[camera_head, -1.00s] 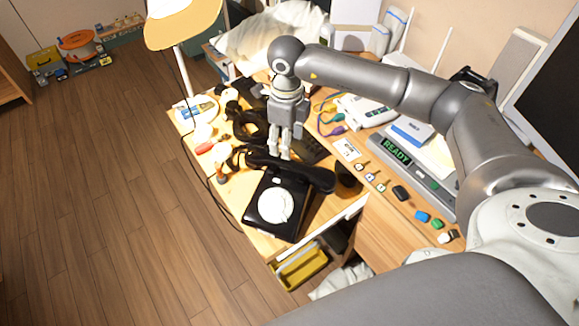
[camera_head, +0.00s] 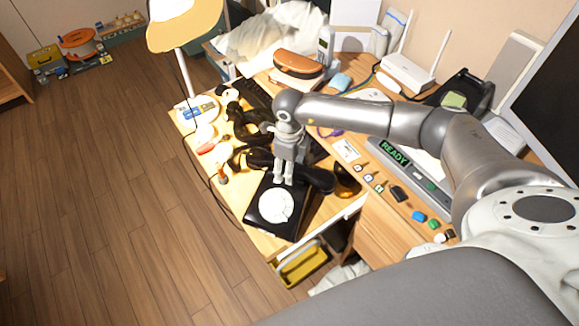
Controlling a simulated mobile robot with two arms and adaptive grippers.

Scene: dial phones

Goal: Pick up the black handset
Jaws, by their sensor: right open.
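The black dial phone (camera_head: 279,212) with a round white dial stands near the front edge of the wooden desk. The black handset (camera_head: 318,180) lies across the top of the phone, its middle partly hidden by my right gripper. My right gripper (camera_head: 284,182) points down over the handset's middle, with its light fingers at the handset. I cannot tell whether the fingers touch it. The gripper is open. My left gripper is not in view.
Black coiled items and other small objects crowd the desk left of the phone. A grey bar reading READY (camera_head: 394,153) and small coloured blocks lie further right. A lamp (camera_head: 184,24) stands at the left.

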